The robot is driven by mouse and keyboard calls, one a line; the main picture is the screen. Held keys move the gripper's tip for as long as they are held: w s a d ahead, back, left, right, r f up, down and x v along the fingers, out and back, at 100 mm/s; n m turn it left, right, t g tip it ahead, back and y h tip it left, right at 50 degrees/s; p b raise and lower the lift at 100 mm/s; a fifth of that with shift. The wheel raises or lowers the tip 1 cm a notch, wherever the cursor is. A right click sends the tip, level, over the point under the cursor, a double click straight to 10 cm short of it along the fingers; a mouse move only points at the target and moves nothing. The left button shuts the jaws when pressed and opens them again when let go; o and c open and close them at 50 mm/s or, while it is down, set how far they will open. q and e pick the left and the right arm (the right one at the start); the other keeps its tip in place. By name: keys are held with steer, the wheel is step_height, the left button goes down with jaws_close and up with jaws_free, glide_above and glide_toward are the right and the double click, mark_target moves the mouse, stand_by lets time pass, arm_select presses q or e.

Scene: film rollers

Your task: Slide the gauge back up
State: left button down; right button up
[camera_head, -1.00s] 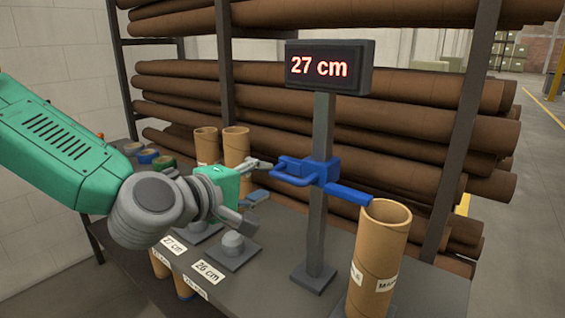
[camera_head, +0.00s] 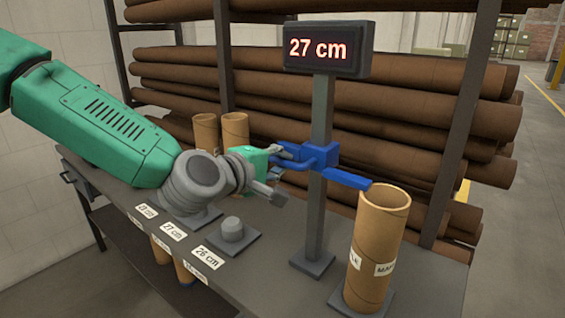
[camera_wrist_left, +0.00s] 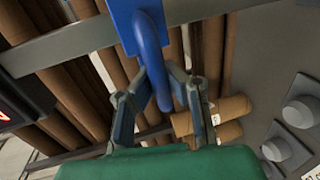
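The gauge is a blue slider (camera_head: 322,154) on a grey post (camera_head: 319,115), with a blue arm (camera_head: 347,178) reaching to the right. The arm's end is close to the rim of an upright brown cardboard tube (camera_head: 377,245); I cannot tell whether they touch. The display (camera_head: 327,50) on top reads 27 cm, and post shows between display and slider. My left gripper (camera_head: 282,151) is at the slider's loop handle. In the left wrist view its fingers (camera_wrist_left: 158,78) close in on both sides of the blue handle (camera_wrist_left: 153,45). My right gripper is out of view.
Labels including 27 cm (camera_head: 174,231) and 26 cm (camera_head: 207,257) lie along the table's front, near a grey peg base (camera_head: 232,236). Two tubes (camera_head: 235,130) stand behind my left gripper. A rack of long brown rolls (camera_head: 420,125) fills the back.

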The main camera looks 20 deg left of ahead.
arm_select(q)
step_height(320, 180, up, 10)
steer(key=p, duration=0.6)
steer(key=shift+d+f+p, duration=0.1)
steer(key=shift+f+p, duration=0.1)
steer(key=shift+p, duration=0.1)
steer(key=shift+f, duration=0.1)
steer(key=c, duration=1.7)
jaws_free()
steer(key=shift+o, duration=0.8)
steer(key=shift+s, duration=0.1)
steer(key=v, duration=0.7)
steer(key=shift+s, duration=0.25)
